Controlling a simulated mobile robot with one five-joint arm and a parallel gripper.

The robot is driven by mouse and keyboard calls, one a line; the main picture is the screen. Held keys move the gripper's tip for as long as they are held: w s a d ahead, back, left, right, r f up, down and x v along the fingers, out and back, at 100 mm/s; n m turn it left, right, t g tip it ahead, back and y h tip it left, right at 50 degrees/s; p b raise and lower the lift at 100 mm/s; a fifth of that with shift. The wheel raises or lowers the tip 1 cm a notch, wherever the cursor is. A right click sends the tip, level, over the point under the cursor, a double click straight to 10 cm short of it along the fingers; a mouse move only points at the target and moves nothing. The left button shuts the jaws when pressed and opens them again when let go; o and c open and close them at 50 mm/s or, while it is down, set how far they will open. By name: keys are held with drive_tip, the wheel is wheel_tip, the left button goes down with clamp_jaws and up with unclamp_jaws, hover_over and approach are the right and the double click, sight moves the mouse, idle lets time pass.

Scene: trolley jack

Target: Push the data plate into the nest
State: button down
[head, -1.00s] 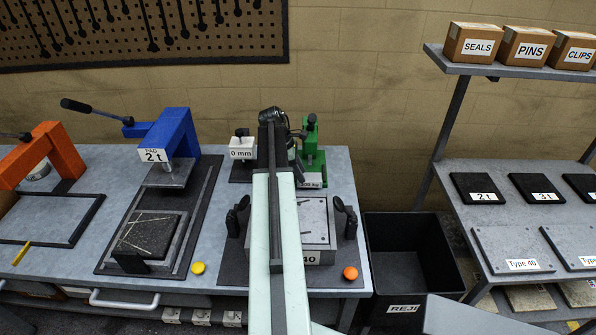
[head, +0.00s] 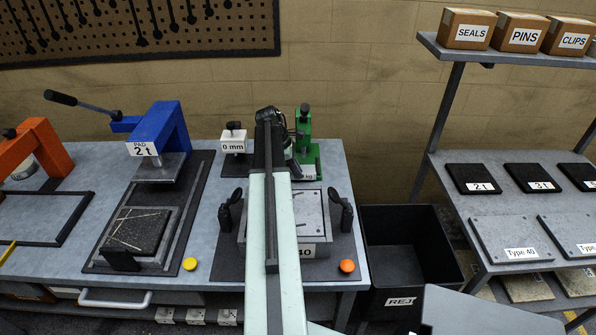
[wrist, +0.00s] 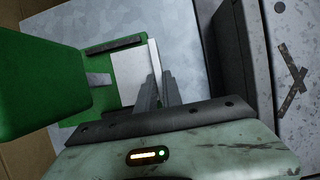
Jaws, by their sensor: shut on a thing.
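My gripper (wrist: 159,88) is at the green press in the wrist view. Its two fingers are close together on a thin white edge (wrist: 154,56), which looks like the data plate seen edge-on. The green press (head: 307,148) stands at the back right of the bench; its green body also fills the left of the wrist view (wrist: 45,75). A pale flat area (wrist: 128,76) lies on its green base beside the fingers. I cannot tell whether this is the nest. In the head view my arm hides the fingertips, and a white "kg" label shows beside it.
A fixture with a grey "Type 40" plate (head: 309,217) and black clamps lies in front of the green press. A white "0 mm" block (head: 234,143) stands left of my arm. A black reject bin (head: 405,245) and a shelf rack (head: 505,205) are to the right.

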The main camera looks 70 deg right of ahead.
drive_tip(key=shift+w+d, duration=0.3)
drive_tip(key=shift+d, duration=0.4)
drive_tip(key=shift+w+d, duration=0.25)
drive_tip(key=shift+d, duration=0.4)
drive_tip(key=shift+s, duration=0.1)
drive_tip(key=shift+s, duration=0.1)
drive_tip(key=c, duration=1.4)
unclamp_jaws()
drive_tip(key=p+v, duration=0.7)
drive_tip(key=shift+w+r, duration=0.2)
drive_tip(key=shift+r, duration=0.15)
